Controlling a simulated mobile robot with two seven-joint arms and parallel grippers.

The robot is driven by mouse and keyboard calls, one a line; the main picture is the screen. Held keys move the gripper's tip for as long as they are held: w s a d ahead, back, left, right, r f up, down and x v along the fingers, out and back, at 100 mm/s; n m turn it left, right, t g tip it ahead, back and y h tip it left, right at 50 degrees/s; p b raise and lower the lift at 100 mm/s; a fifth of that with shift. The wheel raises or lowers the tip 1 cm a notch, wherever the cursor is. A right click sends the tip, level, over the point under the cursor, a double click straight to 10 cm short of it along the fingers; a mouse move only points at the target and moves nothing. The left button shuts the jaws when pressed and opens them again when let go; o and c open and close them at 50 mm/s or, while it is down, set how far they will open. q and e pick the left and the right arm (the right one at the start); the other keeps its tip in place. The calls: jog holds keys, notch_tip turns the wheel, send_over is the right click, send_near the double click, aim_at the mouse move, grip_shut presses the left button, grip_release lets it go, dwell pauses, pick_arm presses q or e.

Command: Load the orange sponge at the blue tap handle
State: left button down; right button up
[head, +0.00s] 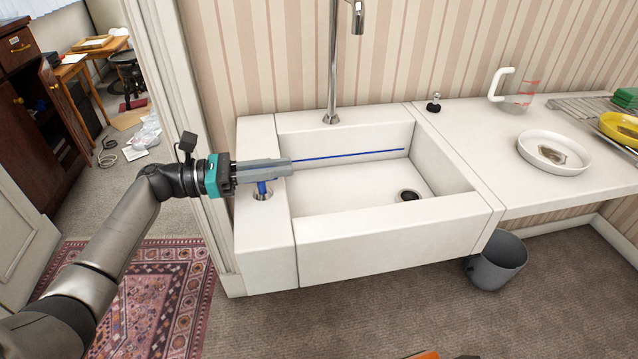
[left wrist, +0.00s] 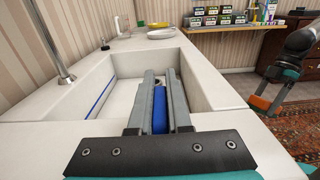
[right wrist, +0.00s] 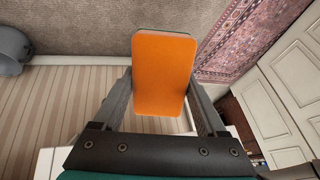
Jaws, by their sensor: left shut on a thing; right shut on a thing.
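The blue tap handle (head: 262,188) stands on the left ledge of the white sink (head: 390,240). My left gripper (head: 288,167) reaches over the ledge and is shut on the handle, whose blue body (left wrist: 160,108) shows between the fingers in the left wrist view. The orange sponge (right wrist: 163,72) is between the fingers of my right gripper (right wrist: 163,92), which is shut on it. The sponge also shows at the bottom edge of the head view (head: 425,355) and at the right in the left wrist view (left wrist: 260,104), away from the sink, above the floor.
A tall metal spout (head: 332,70) rises behind the basin, which has a dark drain (head: 408,195) and a blue line along its back wall. A white plate (head: 553,152) and a measuring jug (head: 518,98) stand on the right counter. A grey bin (head: 497,262) is on the floor.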

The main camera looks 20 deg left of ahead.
pick_arm(q)
jog(key=c, duration=0.9)
grip_release()
jog(key=shift+o, duration=0.2)
jog(key=p+v, duration=0.1)
jog(key=v, duration=1.1)
pick_arm(e)
jog(key=shift+r, duration=0.55)
